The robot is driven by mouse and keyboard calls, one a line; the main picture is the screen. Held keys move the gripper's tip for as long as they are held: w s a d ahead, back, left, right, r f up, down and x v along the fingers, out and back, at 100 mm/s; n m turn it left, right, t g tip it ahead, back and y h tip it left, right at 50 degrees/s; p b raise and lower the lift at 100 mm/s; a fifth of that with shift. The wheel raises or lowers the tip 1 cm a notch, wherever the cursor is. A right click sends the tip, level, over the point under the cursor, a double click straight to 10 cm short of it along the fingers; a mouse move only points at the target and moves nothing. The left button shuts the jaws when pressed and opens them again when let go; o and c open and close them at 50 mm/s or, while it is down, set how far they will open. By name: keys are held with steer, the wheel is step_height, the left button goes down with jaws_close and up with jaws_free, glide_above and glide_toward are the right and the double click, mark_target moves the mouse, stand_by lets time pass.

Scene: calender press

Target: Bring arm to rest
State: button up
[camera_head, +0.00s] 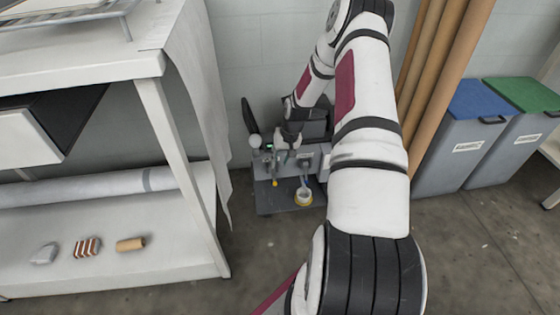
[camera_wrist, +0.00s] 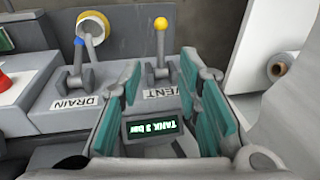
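My arm reaches from the lower right to a grey machine with control levers (camera_head: 313,161) by the back wall. My gripper (camera_head: 288,138) is at the machine's top; in the wrist view my gripper (camera_wrist: 162,84) shows two teal-padded fingers spread apart. Nothing is visibly clasped between them. Between and beneath them are a lit display reading "TANK 3 bar" (camera_wrist: 153,129) and a partly hidden VENT label. The yellow-knobbed lever (camera_wrist: 160,45) stands upright just beyond the fingertips; contact cannot be told. The blue-knobbed DRAIN lever (camera_wrist: 78,62) stands to the left.
A white shelf unit (camera_head: 190,200) with a draped cloth stands left of the machine. Brown tubes (camera_head: 440,75) and two bins, blue-lidded (camera_head: 462,145) and green-lidded (camera_head: 515,130), stand right. A red button (camera_wrist: 4,82) is at far left.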

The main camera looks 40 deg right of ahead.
stand_by(0.5)
steer(key=s+a+r+n+g+h, duration=0.15)
steer(key=a+r, duration=0.35)
steer(key=r, duration=0.5)
steer(key=s+a+r+n, duration=0.1)
steer(key=s+a+r, duration=0.2)
steer(key=a+r, duration=0.55)
steer(key=s+a+r+n+g+h, duration=0.1)
steer(key=s+a+r, duration=0.15)
steer(key=r, duration=0.95)
steer(key=s+a+r+n, duration=0.1)
steer(key=s+a+r, duration=0.35)
steer(key=s, duration=0.55)
steer(key=s+a+r+n+y, duration=0.1)
steer(key=s+a+r, duration=0.2)
steer(key=s+a, duration=0.45)
steer(key=s+a+r+n, duration=0.1)
steer(key=s+a+r, duration=0.2)
steer(key=s, duration=0.9)
step_height(320, 180, up, 33)
steer(key=t+p, duration=0.4)
steer(key=p, duration=2.7)
steer(key=shift+w+d, duration=0.3)
steer(key=shift+w, duration=0.05)
steer(key=shift+r, duration=0.1)
